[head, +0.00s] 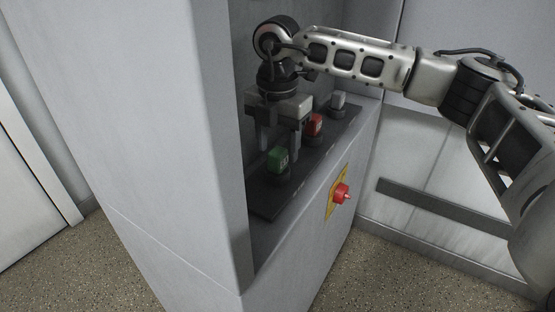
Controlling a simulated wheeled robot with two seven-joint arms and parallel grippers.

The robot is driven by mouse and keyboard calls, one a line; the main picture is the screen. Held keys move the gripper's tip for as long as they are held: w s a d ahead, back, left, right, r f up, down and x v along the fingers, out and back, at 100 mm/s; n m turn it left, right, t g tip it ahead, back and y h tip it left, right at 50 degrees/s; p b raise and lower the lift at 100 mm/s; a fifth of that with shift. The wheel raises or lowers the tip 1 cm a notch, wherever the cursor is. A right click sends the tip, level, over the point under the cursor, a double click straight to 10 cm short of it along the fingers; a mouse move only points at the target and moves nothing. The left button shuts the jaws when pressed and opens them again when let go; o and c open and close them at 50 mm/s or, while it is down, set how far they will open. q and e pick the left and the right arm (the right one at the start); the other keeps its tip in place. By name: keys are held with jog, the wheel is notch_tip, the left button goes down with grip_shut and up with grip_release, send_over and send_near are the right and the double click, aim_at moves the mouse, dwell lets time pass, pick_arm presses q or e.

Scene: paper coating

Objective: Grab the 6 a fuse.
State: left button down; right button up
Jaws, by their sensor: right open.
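Three fuses stand in a row on a dark panel (315,167) inside the cabinet recess: a green one (278,158) nearest, a red one (315,124) in the middle and a light grey one (339,100) farthest. Each has a dark round base. Their markings are too small to read, so I cannot tell which is 6 A. My right gripper (279,148) points down, open, with its two fingers at the top of the green fuse, one on each side in the picture. Whether they touch it is unclear. My left gripper is out of view.
The grey cabinet wall (150,140) stands close on the left of the recess. A red knob on a yellow plate (340,195) sticks out of the cabinet front below the panel. Speckled floor (400,265) is open at the lower right.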

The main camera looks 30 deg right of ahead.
jog(key=shift+f, duration=1.15)
jog(key=c, duration=1.1)
